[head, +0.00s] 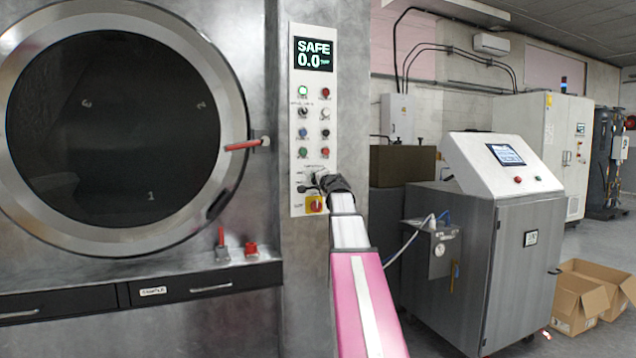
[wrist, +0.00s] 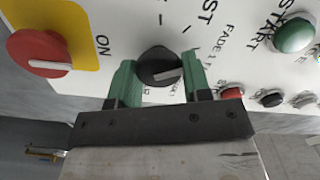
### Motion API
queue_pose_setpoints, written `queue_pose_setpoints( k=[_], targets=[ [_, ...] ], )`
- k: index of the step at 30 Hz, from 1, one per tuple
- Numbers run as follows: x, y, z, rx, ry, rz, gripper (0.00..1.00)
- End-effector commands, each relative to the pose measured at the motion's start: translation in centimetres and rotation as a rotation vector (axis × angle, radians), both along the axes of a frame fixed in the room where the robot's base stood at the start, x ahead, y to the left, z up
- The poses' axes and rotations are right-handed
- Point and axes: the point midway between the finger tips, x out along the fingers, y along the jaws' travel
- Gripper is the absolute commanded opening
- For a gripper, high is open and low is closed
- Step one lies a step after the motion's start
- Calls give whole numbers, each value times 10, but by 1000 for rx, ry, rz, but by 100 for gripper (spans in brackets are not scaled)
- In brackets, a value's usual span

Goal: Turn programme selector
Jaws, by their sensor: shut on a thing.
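The programme selector (wrist: 160,66) is a round black knob with a pale pointer line, on the white control panel (wrist: 220,70). In the wrist view the green fingers of my gripper (wrist: 160,80) stand on either side of the knob and are shut on it. The pointer line lies nearly level in that view, toward the right finger. In the head view my gripper (head: 328,182) is at the lower part of the panel (head: 300,130), and it largely hides the selector there.
A red rotary switch on a yellow plate (head: 315,204) sits just below my gripper; it also shows in the wrist view (wrist: 38,54). A green START button (wrist: 294,34) is nearby. Left is the round door (head: 215,45) with a red handle (head: 243,145). The display (head: 314,54) reads SAFE 0.0.

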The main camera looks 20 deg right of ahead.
Motion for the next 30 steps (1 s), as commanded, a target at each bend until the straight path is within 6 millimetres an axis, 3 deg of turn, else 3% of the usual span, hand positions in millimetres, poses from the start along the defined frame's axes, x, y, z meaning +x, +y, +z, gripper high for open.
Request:
queue_pose_setpoints(
  k=[12,27,28,30],
  targets=[
    [0,0,-1,167,6,0,21],
    [0,0,-1,184,7,-1,21],
    [0,0,-1,183,7,-1,48],
    [0,0,-1,183,7,-1,68]
  ],
)
